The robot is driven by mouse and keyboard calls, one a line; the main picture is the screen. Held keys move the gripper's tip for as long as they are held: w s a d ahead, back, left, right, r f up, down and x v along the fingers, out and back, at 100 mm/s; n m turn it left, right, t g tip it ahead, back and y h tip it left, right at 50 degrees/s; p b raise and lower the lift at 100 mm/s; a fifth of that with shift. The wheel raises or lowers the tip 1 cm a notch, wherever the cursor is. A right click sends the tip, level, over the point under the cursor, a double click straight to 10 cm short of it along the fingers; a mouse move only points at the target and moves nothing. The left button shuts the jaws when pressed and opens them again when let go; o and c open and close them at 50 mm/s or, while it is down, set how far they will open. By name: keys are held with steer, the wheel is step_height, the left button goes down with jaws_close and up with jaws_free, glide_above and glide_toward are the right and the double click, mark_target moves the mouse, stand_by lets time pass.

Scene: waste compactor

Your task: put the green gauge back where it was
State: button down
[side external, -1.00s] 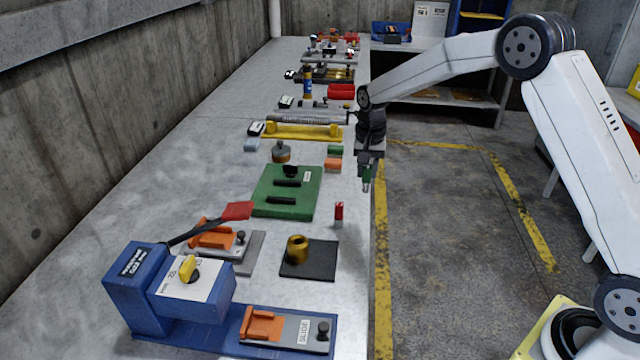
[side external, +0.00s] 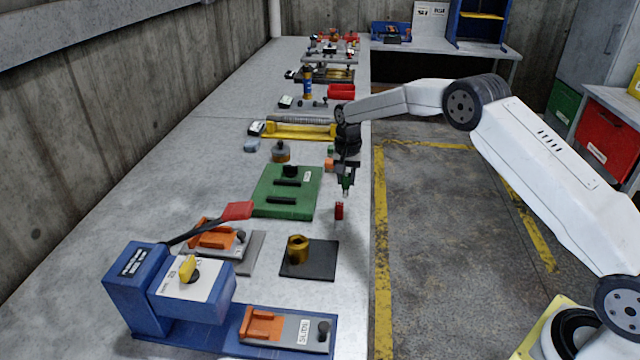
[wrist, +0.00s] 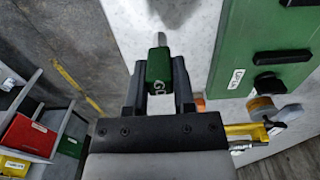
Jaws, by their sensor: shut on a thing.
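My gripper (side external: 347,180) is shut on the green gauge (side external: 348,186) and holds it above the right edge of the bench, to the right of the green plate (side external: 262,205). A red piece (side external: 339,211) stands on the bench just below and slightly left of the held gauge. The gauge's former place cannot be told from these frames.
An orange block (side external: 330,165) lies left of my gripper, with a small green block partly hidden behind it. A black pad with a brass nut (side external: 297,249) lies nearer the camera. The bench's right edge drops to the floor beside my gripper.

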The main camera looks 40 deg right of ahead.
mark_target(344, 188)
steer(key=shift+w+f, duration=0.15)
steer(key=shift+f, duration=0.05)
steer(key=shift+w+f, duration=0.15)
steer(key=shift+f, duration=1.5)
steer(key=shift+f, duration=0.15)
steer(key=shift+c, duration=2.2)
jaws_free()
step_height(344, 188, up, 12)
steer(key=shift+r, duration=0.2)
